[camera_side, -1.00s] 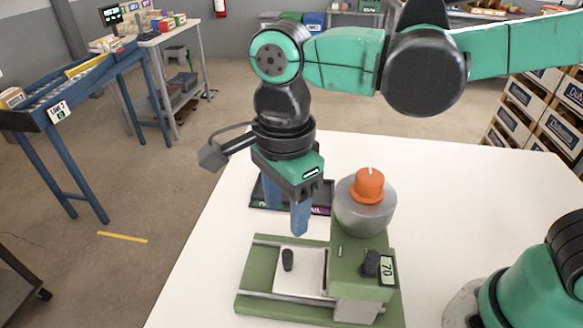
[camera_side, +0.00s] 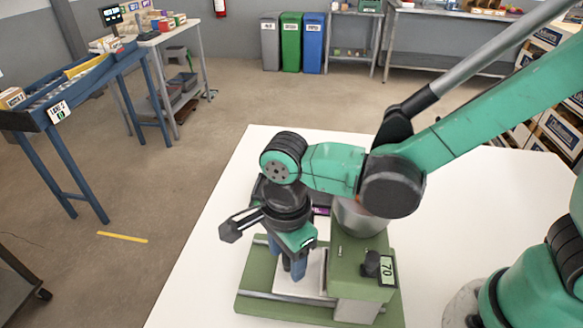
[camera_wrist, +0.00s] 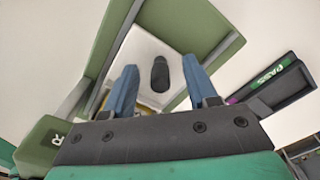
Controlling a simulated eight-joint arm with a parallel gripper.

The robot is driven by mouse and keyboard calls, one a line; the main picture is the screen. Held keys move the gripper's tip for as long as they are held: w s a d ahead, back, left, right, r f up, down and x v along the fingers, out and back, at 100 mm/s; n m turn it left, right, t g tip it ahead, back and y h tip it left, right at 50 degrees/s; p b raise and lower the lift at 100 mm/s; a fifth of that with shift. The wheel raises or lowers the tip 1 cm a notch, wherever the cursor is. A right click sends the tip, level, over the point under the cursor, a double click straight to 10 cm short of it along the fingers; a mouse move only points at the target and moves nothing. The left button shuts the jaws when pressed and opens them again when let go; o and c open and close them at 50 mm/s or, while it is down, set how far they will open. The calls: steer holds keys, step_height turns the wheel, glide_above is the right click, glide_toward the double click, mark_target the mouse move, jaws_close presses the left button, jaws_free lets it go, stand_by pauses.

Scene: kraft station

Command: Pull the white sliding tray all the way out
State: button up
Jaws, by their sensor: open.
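The white sliding tray (camera_side: 311,274) sits on rails in the green machine (camera_side: 345,262), in the lower middle of the side view. In the wrist view the tray (camera_wrist: 143,48) carries a dark upright knob (camera_wrist: 159,74). My gripper (camera_side: 294,274) is low over the tray and hides the knob in the side view. In the wrist view my gripper (camera_wrist: 158,82) is open, with one blue finger on each side of the knob and a gap on both sides. I cannot tell exactly how high the fingertips are relative to the knob.
A dark tray with a green PASS label (camera_wrist: 278,78) lies beside the machine, mostly hidden in the side view. A grey bowl-shaped hopper (camera_side: 357,217) tops the machine behind my arm. The white table (camera_side: 490,220) is clear to the right.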

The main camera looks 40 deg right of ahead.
jaws_close()
stand_by(1.4)
